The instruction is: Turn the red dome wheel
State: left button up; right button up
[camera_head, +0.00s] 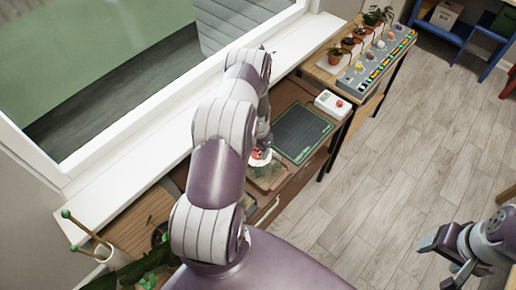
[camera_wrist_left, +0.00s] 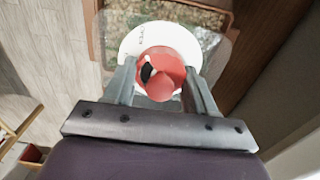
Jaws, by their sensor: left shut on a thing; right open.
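The red dome wheel (camera_wrist_left: 172,62) sits on a round white plate (camera_wrist_left: 133,42) with dark lettering. In the left wrist view, my left gripper (camera_wrist_left: 162,78) has one finger on each side of the wheel and is shut on it. A rounded red knob stands out toward the camera. In the head view, a little of the red wheel (camera_head: 257,154) shows below my left gripper (camera_head: 264,142), on a clear-topped case (camera_head: 268,178); my arm hides much around it. My right gripper (camera_head: 438,252) is open and empty over the floor at the lower right.
A dark green mat (camera_head: 302,133) lies beside the case, with a white box with a red button (camera_head: 332,104) beyond it. Farther off are potted plants and a grey panel of colored knobs (camera_head: 375,62). The window sill (camera_head: 125,185) borders the left. Cactus-like plants stand at lower left.

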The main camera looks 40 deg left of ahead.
pick_arm(q)
jog(key=shift+n+b, duration=0.55)
jog(key=shift+n, duration=0.05)
jog(key=shift+f+n+b, duration=0.15)
jog(key=shift+n+b, duration=0.9)
jog(key=shift+n, duration=0.25)
jog(key=n+b, duration=0.1)
jog(key=n, duration=0.2)
jog(key=shift+b, duration=0.35)
jog(key=shift+n+b, duration=0.4)
jog(key=shift+n, duration=0.4)
jog(key=shift+n+b, duration=0.3)
jog(key=shift+n, duration=0.4)
jog(key=o, duration=1.1)
jog(key=shift+c, duration=0.2)
jog(key=shift+r, duration=0.25)
